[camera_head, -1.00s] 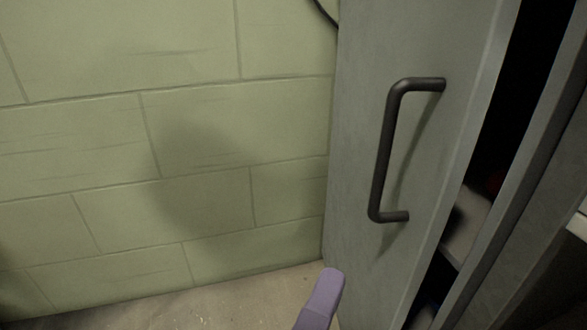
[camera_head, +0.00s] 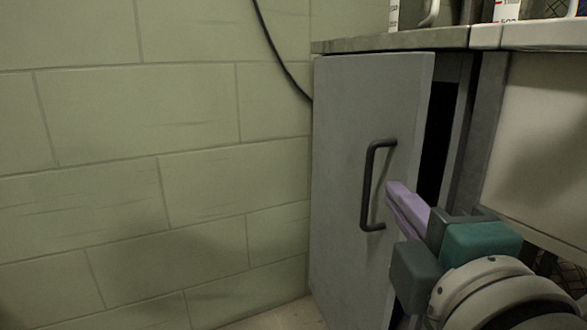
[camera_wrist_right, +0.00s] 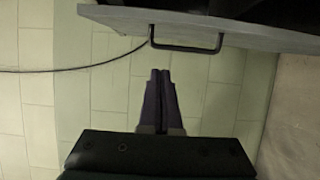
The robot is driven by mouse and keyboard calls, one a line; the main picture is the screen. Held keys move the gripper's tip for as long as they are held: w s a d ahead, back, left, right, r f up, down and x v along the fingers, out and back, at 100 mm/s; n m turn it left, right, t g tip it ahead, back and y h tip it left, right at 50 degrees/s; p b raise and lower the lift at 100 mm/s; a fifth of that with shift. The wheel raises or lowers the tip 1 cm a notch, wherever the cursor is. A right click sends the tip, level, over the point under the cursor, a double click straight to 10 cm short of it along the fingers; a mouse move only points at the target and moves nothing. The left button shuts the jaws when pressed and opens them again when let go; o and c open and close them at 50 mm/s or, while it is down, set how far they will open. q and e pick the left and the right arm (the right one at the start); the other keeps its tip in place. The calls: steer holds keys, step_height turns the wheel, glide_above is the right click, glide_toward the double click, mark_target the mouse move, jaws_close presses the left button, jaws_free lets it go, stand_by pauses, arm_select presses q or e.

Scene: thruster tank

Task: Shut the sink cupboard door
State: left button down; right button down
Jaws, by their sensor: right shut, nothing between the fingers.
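The sink cupboard door (camera_head: 345,120) is a grey panel with a dark bar handle (camera_head: 369,185). It stands ajar, with a dark gap (camera_head: 437,140) along its right edge. My right gripper (camera_head: 394,190) has purple fingers and is just right of the handle in the head view. In the right wrist view its fingers (camera_wrist_right: 160,76) are together and empty, a little short of the handle (camera_wrist_right: 186,47). The door's edge (camera_wrist_right: 110,14) runs across the top of that view. I cannot tell from these frames whether the fingers touch the door. My left gripper is not in view.
A worktop (camera_head: 400,40) with bottles and other items on it lies above the cupboard. A pale block wall (camera_head: 150,180) fills the left, with a dark cable (camera_head: 275,50) hanging down it. A pale panel (camera_head: 540,150) is to the right.

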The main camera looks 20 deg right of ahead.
mark_target(405, 169)
steer(key=w+d, duration=0.2)
steer(key=w+d+b, duration=0.1)
steer(key=w+d, duration=0.1)
steer(key=w, duration=0.1)
steer(key=w+d, duration=0.2)
steer(key=shift+w+b, duration=0.2)
steer(key=shift+b, duration=0.2)
steer(key=shift+s+d, duration=0.2)
steer(key=shift+d, duration=0.25)
steer(key=shift+w, duration=0.1)
